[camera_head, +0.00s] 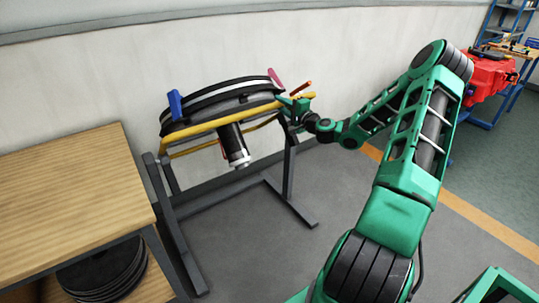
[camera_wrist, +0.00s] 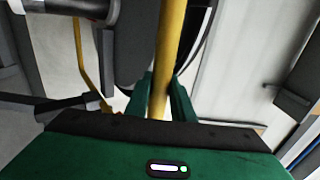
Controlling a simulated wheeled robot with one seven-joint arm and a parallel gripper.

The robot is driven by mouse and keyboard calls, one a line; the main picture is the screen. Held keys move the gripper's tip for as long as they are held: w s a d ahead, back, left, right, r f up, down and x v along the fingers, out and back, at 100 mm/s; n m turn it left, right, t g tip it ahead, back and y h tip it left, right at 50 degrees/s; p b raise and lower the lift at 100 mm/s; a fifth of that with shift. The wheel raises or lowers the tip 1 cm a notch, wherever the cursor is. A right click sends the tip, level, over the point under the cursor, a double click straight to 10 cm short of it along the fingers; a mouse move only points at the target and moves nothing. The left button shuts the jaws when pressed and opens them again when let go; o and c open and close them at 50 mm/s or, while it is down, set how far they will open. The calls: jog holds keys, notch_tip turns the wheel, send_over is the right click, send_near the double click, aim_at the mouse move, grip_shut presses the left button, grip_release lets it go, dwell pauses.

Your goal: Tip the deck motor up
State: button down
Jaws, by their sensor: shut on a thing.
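The deck (camera_head: 215,106) is a round black disc, tilted on a dark stand, with a yellow bar (camera_head: 228,118) along its front. The deck motor (camera_head: 234,146), a black cylinder with a silver end, hangs below it, pointing down and slightly right. A dark cylinder with a pale band, likely the motor (camera_wrist: 75,8), shows at the top left of the wrist view. My gripper (camera_head: 288,101) is at the right end of the deck. In the wrist view its green fingers (camera_wrist: 160,100) are shut around the yellow bar (camera_wrist: 170,45). The fingertips are partly hidden behind the bar.
The dark stand (camera_head: 290,185) holds the deck before a pale wall. A blue lever (camera_head: 175,104) and a pink lever (camera_head: 275,78) stick up from the deck. A wooden table (camera_head: 70,200) is at left, black discs (camera_head: 105,275) below. Floor right of the stand is clear.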

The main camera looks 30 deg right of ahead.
send_near(264, 83)
jog(key=shift+w+a+f, duration=0.1)
jog(key=shift+w, duration=0.55)
jog(key=shift+w+a+f, duration=0.1)
jog(key=shift+w, duration=0.6)
jog(key=shift+w+r, duration=0.55)
jog(key=shift+w, duration=0.55)
jog(key=shift+w+r, duration=0.5)
jog(key=shift+w, duration=0.55)
jog(key=shift+w+r, duration=0.55)
jog(key=shift+w, duration=0.55)
jog(key=shift+w, duration=0.1)
jog(key=shift+w+r, duration=0.15)
jog(key=shift+w, duration=0.15)
jog(key=w+r, duration=0.1)
jog(key=w, duration=0.5)
jog(key=shift+a+r, duration=0.15)
jog(key=shift+w, duration=0.15)
